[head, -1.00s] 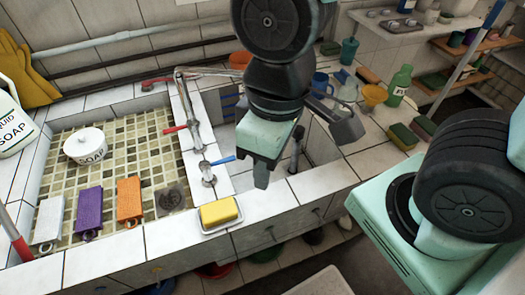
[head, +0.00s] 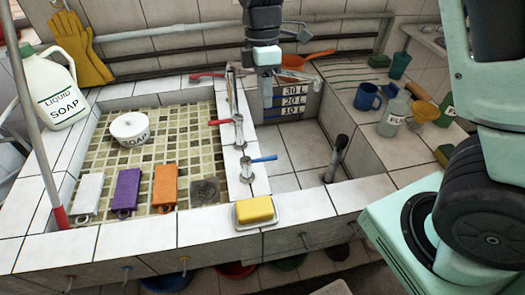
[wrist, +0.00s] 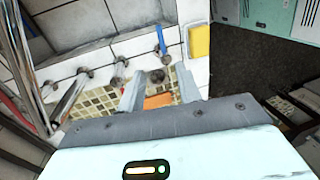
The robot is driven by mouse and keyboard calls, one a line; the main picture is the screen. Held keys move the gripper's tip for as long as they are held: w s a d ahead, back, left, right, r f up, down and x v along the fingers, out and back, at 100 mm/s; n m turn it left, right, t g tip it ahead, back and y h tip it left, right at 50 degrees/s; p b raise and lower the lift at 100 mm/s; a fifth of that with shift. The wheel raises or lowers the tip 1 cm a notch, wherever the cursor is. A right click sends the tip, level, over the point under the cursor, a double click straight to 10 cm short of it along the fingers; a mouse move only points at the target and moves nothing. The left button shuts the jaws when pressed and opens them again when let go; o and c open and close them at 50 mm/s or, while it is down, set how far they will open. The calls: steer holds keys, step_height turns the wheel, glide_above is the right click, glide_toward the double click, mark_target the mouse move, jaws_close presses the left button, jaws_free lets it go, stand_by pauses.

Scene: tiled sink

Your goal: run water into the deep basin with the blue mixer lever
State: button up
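The blue mixer lever (head: 263,158) points right from its metal valve (head: 246,172) on the tiled divider between the basins. It also shows in the wrist view (wrist: 160,39), beyond and above the fingertips. The deep basin (head: 297,152) is the right one; its far wall carries a 10, 20 and 30 L scale (head: 291,101). No water shows in it. My gripper (head: 268,98) is over the far part of this basin, apart from the lever. In the wrist view my gripper (wrist: 158,82) has its two fingers spread with nothing held between them.
A red lever (head: 219,122) stands farther back on the divider, near the metal spout pipe (head: 232,88). A yellow sponge (head: 254,210) lies on a dish at the front. A dark upright pipe (head: 338,155) stands in the deep basin. The shallow basin (head: 160,150) is at left.

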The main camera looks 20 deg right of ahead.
mark_target(260, 160)
steer(key=s+f, duration=0.1)
steer(key=f, duration=0.4)
steer(key=s+f+p, duration=0.1)
steer(key=f, duration=0.5)
steer(key=s+f+p, duration=0.1)
steer(key=f, duration=0.4)
steer(key=shift+s+a+f, duration=0.15)
steer(key=shift+a+f, duration=0.1)
steer(key=shift+a, duration=0.1)
jaws_close()
